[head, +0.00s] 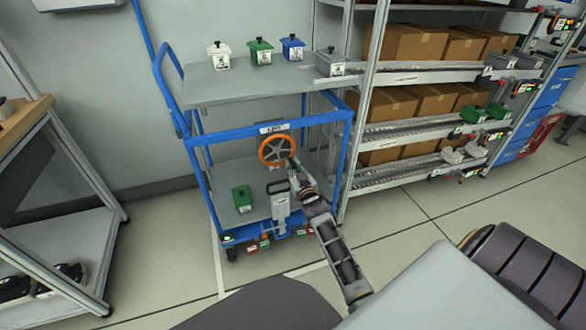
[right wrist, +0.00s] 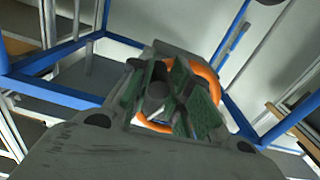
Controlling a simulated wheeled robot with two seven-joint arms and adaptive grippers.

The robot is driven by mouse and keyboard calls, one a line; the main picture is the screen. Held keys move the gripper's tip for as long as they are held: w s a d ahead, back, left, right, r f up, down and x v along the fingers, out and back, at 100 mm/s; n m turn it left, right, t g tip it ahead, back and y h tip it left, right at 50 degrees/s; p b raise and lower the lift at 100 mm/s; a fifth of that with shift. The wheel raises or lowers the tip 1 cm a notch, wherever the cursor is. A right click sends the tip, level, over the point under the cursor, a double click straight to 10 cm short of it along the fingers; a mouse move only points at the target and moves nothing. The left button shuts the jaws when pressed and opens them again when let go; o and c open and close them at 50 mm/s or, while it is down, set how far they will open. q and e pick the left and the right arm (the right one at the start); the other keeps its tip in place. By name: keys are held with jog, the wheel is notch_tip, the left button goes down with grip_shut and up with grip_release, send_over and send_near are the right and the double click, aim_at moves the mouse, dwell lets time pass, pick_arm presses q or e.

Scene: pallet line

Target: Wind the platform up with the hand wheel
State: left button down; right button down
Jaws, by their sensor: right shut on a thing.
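The orange hand wheel (head: 276,150) is mounted on the side of the blue-framed cart, below its upper platform (head: 255,88). My right gripper (head: 292,162) reaches up to the wheel's lower right and is shut on it, probably at its handle, which the fingers hide. In the right wrist view the green-padded fingers (right wrist: 172,100) are closed in front of the orange rim (right wrist: 205,75). The grey platform carries white, green, blue and grey small bins along its far and right edges. My left gripper is not in view.
The blue cart frame (head: 205,195) surrounds the wheel. A green bin (head: 242,198) stands on the lower shelf (head: 228,212). A rack with cardboard boxes (head: 415,42) stands close on the right, a bench (head: 25,118) on the left.

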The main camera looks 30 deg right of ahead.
jog(key=shift+w+a, duration=0.1)
jog(key=shift+a, duration=0.25)
jog(key=p, duration=0.1)
jog(key=m+p, duration=0.1)
jog(key=p, duration=0.1)
jog(key=shift+w+a+f+m, duration=0.1)
jog(key=shift+w+a+m, duration=0.05)
jog(key=shift+a+m, duration=0.2)
jog(key=c, duration=1.3)
grip_release()
jog(key=shift+a, duration=0.15)
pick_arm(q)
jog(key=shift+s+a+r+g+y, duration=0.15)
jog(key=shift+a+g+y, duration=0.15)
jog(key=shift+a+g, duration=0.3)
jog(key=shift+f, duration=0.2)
pick_arm(e)
jog(key=shift+d+f, duration=0.1)
jog(key=shift+d, duration=0.1)
